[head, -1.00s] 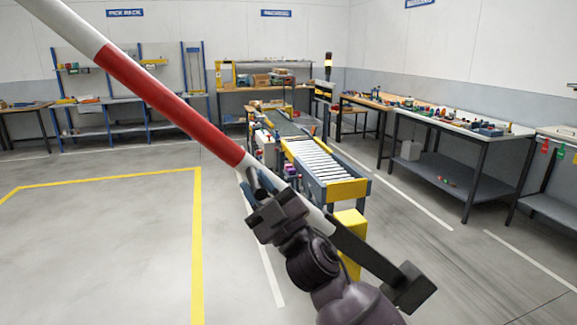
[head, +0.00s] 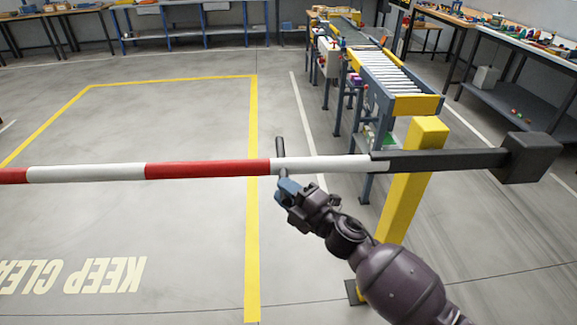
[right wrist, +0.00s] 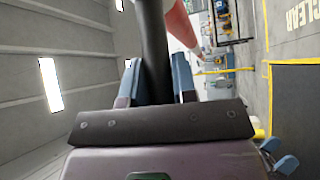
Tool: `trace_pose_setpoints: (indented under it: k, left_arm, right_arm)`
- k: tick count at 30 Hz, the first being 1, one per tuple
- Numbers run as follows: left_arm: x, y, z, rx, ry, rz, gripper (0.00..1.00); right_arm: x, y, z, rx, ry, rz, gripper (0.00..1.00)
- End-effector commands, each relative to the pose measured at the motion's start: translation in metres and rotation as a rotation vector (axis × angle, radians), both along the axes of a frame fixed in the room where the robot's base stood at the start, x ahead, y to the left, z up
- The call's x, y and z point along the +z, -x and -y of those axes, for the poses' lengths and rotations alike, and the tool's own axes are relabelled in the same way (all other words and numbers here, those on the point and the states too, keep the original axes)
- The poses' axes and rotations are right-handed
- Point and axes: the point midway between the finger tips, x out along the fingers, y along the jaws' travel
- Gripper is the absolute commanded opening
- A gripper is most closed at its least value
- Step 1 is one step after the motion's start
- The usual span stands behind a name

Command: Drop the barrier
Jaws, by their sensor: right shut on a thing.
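The barrier is a red and white striped pole (head: 208,169) lying about level across the head view. Its dark rear arm and counterweight (head: 530,157) are at the right, beside the top of a yellow post (head: 410,180). A dark handle bar (head: 280,150) crosses the pole near the last red stripe. My right gripper (head: 287,186) is shut on this handle, just on the near side of the pole. The right wrist view shows the handle (right wrist: 153,45) between its blue fingers, with part of the pole (right wrist: 181,24) behind. My left gripper does not show in the head view.
A roller conveyor (head: 390,75) stands beyond the post. Benches line the back and right, including a laden workbench (head: 520,45). Yellow floor lines (head: 252,200) and painted lettering (head: 105,275) mark open floor at the left.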

Motion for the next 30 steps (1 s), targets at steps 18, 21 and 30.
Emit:
trace_pose_setpoints:
  k: [18, 21, 30]
  left_arm:
    - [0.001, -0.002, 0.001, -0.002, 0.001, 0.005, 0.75]
    - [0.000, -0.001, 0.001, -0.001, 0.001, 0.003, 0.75]
    - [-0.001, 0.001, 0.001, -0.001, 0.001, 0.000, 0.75]
  right_arm:
    - [-0.019, -0.003, 0.000, -0.001, 0.064, 0.021, 0.00]
    - [-0.020, -0.002, 0.000, -0.003, 0.067, 0.019, 0.00]
    - [-0.020, -0.002, 0.000, -0.001, 0.064, 0.016, 0.51]
